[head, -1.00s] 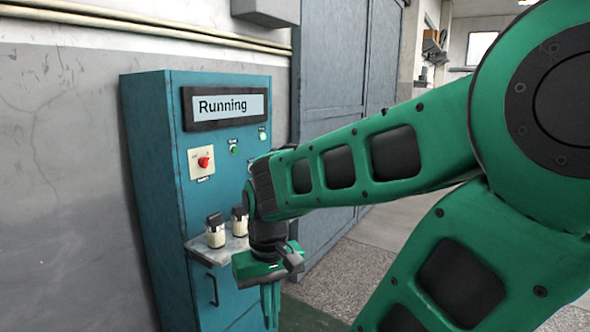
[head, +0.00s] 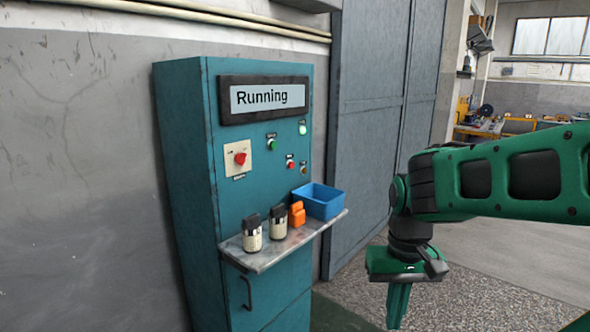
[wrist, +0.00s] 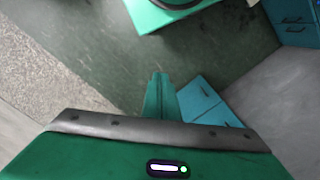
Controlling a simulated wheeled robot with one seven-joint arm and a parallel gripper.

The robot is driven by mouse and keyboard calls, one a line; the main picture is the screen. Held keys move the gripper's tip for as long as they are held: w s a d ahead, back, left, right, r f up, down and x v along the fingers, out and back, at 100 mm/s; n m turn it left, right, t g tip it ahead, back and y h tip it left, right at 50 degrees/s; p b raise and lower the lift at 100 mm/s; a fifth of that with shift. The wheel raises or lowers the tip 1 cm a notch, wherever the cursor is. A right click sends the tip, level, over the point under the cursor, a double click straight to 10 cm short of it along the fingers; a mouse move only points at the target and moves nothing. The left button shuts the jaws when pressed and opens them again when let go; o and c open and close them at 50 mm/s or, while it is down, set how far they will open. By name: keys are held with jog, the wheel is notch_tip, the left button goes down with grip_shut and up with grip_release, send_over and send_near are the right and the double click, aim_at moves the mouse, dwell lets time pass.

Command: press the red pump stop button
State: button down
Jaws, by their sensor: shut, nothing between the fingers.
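The teal control cabinet (head: 183,180) stands left of centre in the head view, its display (head: 268,97) reading "Running". A small red button (head: 290,161) is on its front panel, below a green button (head: 271,143). A larger red knob (head: 240,158) sits on a pale square plate to the left. The labels are too small to read. My gripper (head: 398,316) points down, right of the cabinet and apart from it, lower than the panel. Its fingers are together and empty; they also show in the wrist view (wrist: 160,78), above the floor.
A metal shelf (head: 262,262) juts out below the panel. It carries two dark-topped jars (head: 252,234) (head: 278,222), an orange object (head: 297,214) and a blue bin (head: 318,201). A lit green lamp (head: 303,127) is at the panel's upper right. Open floor lies to the right.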

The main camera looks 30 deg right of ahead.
aim_at(291, 165)
jog(key=w+d+r+n+t, duration=0.1)
jog(key=w+d+r+t, duration=0.2)
jog(key=w, duration=1)
jog(key=w+d+r+n+t+h, duration=0.1)
jog(key=w+d+r+t, duration=0.3)
jog(key=w, duration=0.9)
jog(key=w+d+r+n+t+h, duration=0.1)
jog(key=w+d+r+n+t, duration=0.1)
jog(key=w+r, duration=0.6)
jog(key=w+d+t, duration=0.1)
jog(key=w+t, duration=0.1)
jog(key=w, duration=0.3)
jog(key=shift+w+d+r, duration=0.25)
jog(key=shift+r, duration=0.05)
jog(key=shift+w, duration=0.1)
jog(key=w+a, duration=0.3)
jog(key=w, duration=0.5)
jog(key=shift+w, duration=0.1)
jog(key=shift+w+a, duration=0.1)
jog(key=shift+w, duration=0.3)
